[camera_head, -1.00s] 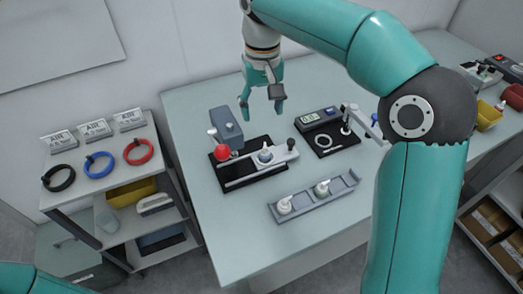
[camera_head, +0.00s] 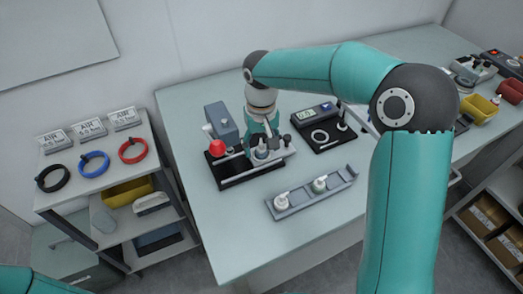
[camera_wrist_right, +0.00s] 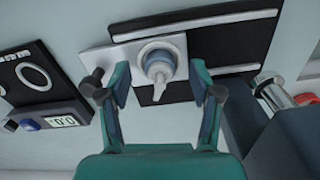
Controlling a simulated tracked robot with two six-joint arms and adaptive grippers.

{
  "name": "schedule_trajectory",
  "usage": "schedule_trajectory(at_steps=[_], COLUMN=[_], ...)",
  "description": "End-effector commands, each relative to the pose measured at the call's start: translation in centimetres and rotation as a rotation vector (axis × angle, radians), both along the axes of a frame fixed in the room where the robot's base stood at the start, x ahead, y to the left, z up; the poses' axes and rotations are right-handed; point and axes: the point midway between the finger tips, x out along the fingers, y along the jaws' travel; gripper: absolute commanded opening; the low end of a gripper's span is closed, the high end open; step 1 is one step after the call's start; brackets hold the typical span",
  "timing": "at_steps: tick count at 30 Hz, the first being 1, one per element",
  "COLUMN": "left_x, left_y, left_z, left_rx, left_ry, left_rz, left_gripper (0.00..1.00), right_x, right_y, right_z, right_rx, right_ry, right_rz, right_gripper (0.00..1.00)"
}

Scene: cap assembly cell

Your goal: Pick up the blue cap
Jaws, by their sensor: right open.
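The blue cap (camera_wrist_right: 158,58), a pale pump nozzle with a blue collar, sits upright in the light plate of the black fixture. It also shows in the head view (camera_head: 261,152), partly covered by my gripper. My right gripper (camera_wrist_right: 160,82) is open, with one finger on either side of the cap in the right wrist view. No contact with the cap shows. In the head view, my right gripper (camera_head: 266,138) is low over the fixture, its fingertips partly hidden. My left gripper is out of view.
The black fixture (camera_head: 236,178) has a red ball knob (camera_head: 217,147) and a grey block (camera_head: 221,121) beside it. A grey rack (camera_head: 300,206) with two pump caps stands in front. A scale display (camera_head: 311,114) is to the right. The table's near left is bare.

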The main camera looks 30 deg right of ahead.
Motion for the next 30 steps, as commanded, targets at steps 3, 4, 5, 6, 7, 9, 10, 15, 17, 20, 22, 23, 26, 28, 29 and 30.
schedule_trajectory(at_steps=[3, 4, 5, 6, 7, 9, 10, 15, 17, 20, 22, 23, 26, 28, 29, 30], left_x=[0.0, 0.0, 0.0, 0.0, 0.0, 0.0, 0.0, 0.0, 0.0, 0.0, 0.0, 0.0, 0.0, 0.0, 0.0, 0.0], left_y=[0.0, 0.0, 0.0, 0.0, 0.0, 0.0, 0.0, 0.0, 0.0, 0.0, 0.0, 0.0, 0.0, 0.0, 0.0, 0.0], left_z=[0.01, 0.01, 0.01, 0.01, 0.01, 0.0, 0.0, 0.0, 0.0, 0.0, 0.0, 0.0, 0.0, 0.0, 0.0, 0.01], left_rx=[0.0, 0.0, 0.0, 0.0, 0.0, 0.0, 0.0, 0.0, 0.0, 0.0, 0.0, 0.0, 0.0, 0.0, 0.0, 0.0], left_ry=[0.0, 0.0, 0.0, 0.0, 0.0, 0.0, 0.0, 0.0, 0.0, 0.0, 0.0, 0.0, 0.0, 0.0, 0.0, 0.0], left_rz=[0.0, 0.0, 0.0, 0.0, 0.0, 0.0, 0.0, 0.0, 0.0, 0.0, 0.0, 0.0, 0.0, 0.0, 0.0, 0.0], left_gripper=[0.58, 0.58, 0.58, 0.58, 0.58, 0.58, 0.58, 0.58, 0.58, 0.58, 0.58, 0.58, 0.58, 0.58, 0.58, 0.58], right_x=[-0.01, 0.0, 0.02, 0.02, 0.02, 0.01, 0.01, 0.0, 0.0, -0.01, -0.01, -0.01, -0.02, -0.01, -0.01, -0.03], right_y=[-0.02, -0.02, -0.01, -0.01, -0.01, -0.02, -0.02, -0.02, -0.03, -0.03, -0.04, -0.04, -0.05, -0.05, -0.05, -0.1], right_z=[-0.69, -0.73, -0.74, -0.73, -0.72, -0.72, -0.71, -0.69, -0.7, -0.7, -0.71, -0.71, -0.71, -0.68, -0.64, -0.56], right_rx=[0.0, 0.0, 0.0, 0.0, 0.0, 0.0, 0.0, 0.0, 0.0, 0.0, 0.0, 0.0, 0.0, 0.0, 0.0, 0.0], right_ry=[0.0, -0.001, -0.001, -0.001, -0.001, -0.001, -0.001, -0.001, -0.001, -0.001, -0.001, -0.001, 0.0, -0.001, -0.001, -0.001], right_rz=[0.0, 0.0, -0.001, -0.001, -0.001, -0.001, -0.001, -0.001, -0.001, -0.001, -0.001, -0.001, -0.001, -0.001, -0.002, -0.003], right_gripper=[0.64, 0.64, 0.64, 0.64, 0.64, 0.64, 0.59, 0.31, 0.24, 0.24, 0.23, 0.23, 0.23, 0.23, 0.23, 0.23])
